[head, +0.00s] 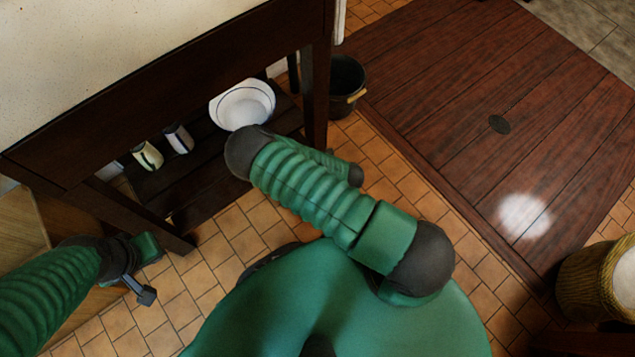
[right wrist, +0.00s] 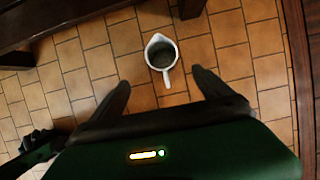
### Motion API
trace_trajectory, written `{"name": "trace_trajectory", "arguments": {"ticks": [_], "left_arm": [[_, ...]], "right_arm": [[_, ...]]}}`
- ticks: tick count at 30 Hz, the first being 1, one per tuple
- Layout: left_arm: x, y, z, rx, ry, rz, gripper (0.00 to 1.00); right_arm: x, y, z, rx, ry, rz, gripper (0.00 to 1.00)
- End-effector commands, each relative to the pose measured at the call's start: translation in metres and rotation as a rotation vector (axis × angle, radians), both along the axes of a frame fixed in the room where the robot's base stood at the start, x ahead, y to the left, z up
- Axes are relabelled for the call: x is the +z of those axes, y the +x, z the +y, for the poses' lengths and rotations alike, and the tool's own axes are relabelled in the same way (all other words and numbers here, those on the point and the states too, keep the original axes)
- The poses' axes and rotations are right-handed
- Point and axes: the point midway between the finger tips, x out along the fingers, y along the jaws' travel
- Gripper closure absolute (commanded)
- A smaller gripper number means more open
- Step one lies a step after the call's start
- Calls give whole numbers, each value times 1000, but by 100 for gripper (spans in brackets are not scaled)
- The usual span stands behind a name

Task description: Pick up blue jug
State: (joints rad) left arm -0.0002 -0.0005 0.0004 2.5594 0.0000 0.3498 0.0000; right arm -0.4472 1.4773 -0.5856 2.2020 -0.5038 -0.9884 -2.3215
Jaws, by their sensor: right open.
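A small jug (right wrist: 161,54) with a pale rim, a spout and a dark inside stands upright on the tiled floor in the right wrist view. Its handle points toward my right gripper (right wrist: 160,84). I cannot make out any blue on it. My right gripper is open, with one finger on each side of the handle's line and the jug just beyond the fingertips. No contact shows. In the head view my right arm hides this gripper and the jug. My left gripper (head: 140,272) is at the lower left, away from the jug; its opening is unclear.
A dark wooden table (head: 190,75) with a low shelf holds a white bowl (head: 241,104) and two small cups, one cream (head: 148,156), one pale (head: 179,139). A black bucket (head: 346,85) stands beside it. A wooden hatch (head: 480,90) lies right. A woven basket (head: 588,282) is lower right.

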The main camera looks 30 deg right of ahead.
Motion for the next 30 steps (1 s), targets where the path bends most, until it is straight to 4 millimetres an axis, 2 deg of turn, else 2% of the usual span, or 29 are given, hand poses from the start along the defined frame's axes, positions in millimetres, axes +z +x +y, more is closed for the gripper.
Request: {"name": "trace_trajectory", "arguments": {"ticks": [1, 3, 9, 15, 22, 24, 30], "left_arm": [[-16, 0, 0, 0, 0, 0, 100], [-27, 0, 0, 0, 0, 1, 100], [-53, 0, 0, 1, 0, 1, 100], [-64, 0, 0, 0, 0, 1, 100], [-104, -1, 1, 0, 0, 2, 100], [-107, -1, 1, 0, 0, 2, 100], [-103, 0, 1, 0, 0, 1, 100]], "right_arm": [[-20, 5, 1, -2, 3, -2, 11], [-38, 13, 1, -3, 3, -2, 11], [-78, 31, 2, -6, 4, -1, 11], [-92, 39, 1, -8, 4, -2, 11], [-127, 60, -5, -10, 3, -2, 11], [-132, 63, -4, -8, 3, -1, 11], [-128, 64, -4, -8, 3, -1, 11]]}}
